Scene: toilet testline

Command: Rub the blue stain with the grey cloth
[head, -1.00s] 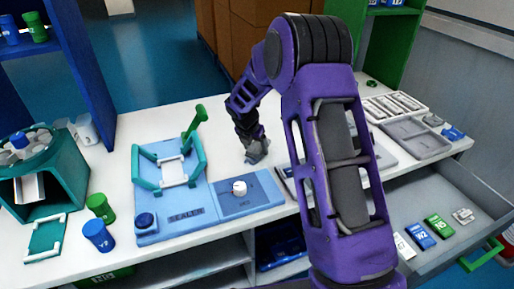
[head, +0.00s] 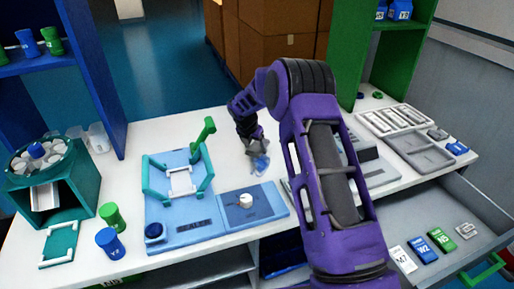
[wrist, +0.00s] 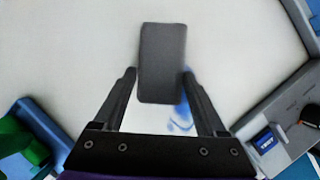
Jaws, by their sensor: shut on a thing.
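The grey cloth (wrist: 162,62) is a dark grey block-like pad between my gripper's fingers in the wrist view. My gripper (wrist: 160,78) is shut on it. In the head view, the cloth (head: 254,147) is low over the white bench top behind the blue sealer; I cannot tell how firmly it touches. The blue stain (head: 261,165) shows as a smear just in front of the cloth. In the wrist view the stain (wrist: 182,122) lies beside and below the cloth's lower right corner, partly hidden by the cloth and right finger.
The blue sealer (head: 180,235) with its green handle stands left of my gripper. A grey device (wrist: 265,140) is at the right. Grey trays (head: 418,152) lie farther right, above an open drawer (head: 400,224). Bare bench top lies behind the cloth.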

